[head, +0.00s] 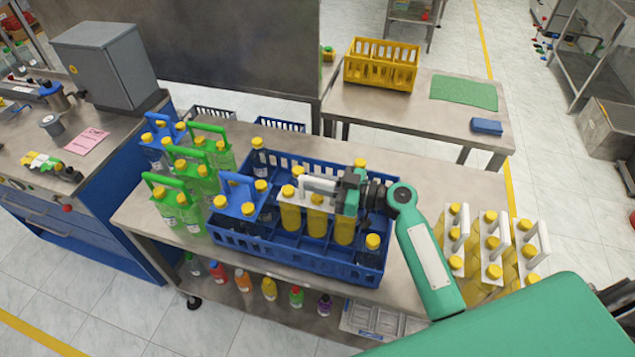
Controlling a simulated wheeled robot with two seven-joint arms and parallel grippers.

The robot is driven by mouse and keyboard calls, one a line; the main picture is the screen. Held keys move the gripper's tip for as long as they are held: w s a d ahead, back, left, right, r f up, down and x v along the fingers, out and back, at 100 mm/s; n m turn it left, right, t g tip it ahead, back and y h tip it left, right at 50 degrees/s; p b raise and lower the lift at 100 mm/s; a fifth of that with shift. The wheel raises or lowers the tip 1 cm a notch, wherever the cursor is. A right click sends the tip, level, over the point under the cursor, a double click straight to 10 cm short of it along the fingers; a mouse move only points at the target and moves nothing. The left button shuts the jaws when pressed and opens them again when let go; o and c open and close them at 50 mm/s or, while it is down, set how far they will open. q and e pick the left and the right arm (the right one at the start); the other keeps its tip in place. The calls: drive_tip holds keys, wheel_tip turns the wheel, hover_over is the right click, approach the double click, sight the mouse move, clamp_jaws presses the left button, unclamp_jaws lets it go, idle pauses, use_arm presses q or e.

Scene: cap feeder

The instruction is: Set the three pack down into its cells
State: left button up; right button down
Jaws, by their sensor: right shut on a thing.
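My right gripper (345,190) is shut on the white handle of a three pack (317,220) of yellow bottles with yellow caps. The pack is upright over the middle cells of the blue crate (290,259) on the steel table. Its lower part shows against the crate's dividers; I cannot tell whether it touches the cell floor. Dark bottles with yellow caps stand in other cells, at the back, left and right front corner. A blue-handled pack (238,205) sits at the crate's left side. My left gripper is not in view.
Green-handled packs (180,190) stand left of the crate. White-handled yellow packs (495,250) stand to the right, near my arm. A yellow crate (381,68), green mat (464,92) and blue block (487,126) are on the back table. Colourful bottles stand on the lower shelf.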

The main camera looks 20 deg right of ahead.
drive_tip(key=shift+f+b, duration=0.2)
drive_tip(key=shift+b, duration=0.25)
drive_tip(key=c, duration=1.3)
unclamp_jaws()
drive_tip(key=shift+f, duration=0.15)
wheel_tip(320, 180, up, 20)
drive_tip(key=b, duration=0.3)
